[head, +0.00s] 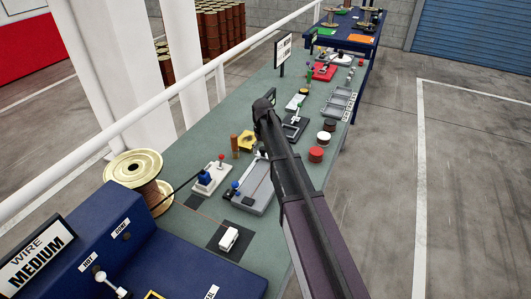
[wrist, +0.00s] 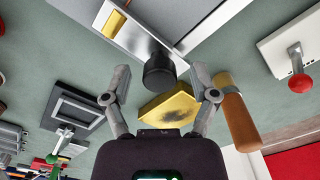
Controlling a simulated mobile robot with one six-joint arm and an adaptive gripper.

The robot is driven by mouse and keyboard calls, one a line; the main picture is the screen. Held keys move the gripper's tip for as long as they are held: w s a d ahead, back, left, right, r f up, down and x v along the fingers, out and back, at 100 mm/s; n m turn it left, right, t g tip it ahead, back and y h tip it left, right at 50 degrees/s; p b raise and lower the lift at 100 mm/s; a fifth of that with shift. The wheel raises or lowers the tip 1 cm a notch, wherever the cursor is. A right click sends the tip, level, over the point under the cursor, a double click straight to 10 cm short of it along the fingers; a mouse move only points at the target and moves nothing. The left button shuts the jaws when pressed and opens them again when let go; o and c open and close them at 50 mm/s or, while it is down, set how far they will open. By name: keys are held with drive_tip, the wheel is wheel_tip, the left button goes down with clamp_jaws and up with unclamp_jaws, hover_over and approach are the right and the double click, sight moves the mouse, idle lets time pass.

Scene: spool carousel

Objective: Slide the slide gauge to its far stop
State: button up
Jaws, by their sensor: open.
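The slide gauge is a long grey plate (head: 262,196) that lies on the green bench, partly hidden by my arm in the head view. In the wrist view its metal bar (wrist: 140,42) carries a yellow strip (wrist: 112,24) and ends near a round black knob (wrist: 160,70). My gripper (wrist: 160,82) is open, with the knob between its two spread fingertips in that view. I see no finger touching the knob, and cannot tell the height between them. In the head view my gripper (head: 264,108) looks dark and its fingers are hard to make out.
A yellow block (wrist: 168,108) and a brown cylinder (wrist: 240,118) stand close to my fingers. A white box with a red-knobbed lever (wrist: 298,72) is to the right. A dark square frame (wrist: 72,110) is to the left. Several round pieces (head: 316,154) line the bench's right side.

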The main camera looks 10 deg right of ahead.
drive_tip(key=shift+f, duration=0.15)
clamp_jaws()
drive_tip(key=shift+d, duration=0.1)
drive_tip(key=s+a, duration=0.3)
drive_tip(key=s, duration=0.1)
drive_tip(key=s+a, duration=0.3)
drive_tip(key=s, duration=0.2)
drive_tip(key=s+a, duration=0.3)
drive_tip(key=s, duration=0.1)
drive_tip(key=shift+s+a, duration=0.2)
drive_tip(key=shift+a, duration=0.2)
unclamp_jaws()
drive_tip(key=shift+w, duration=0.1)
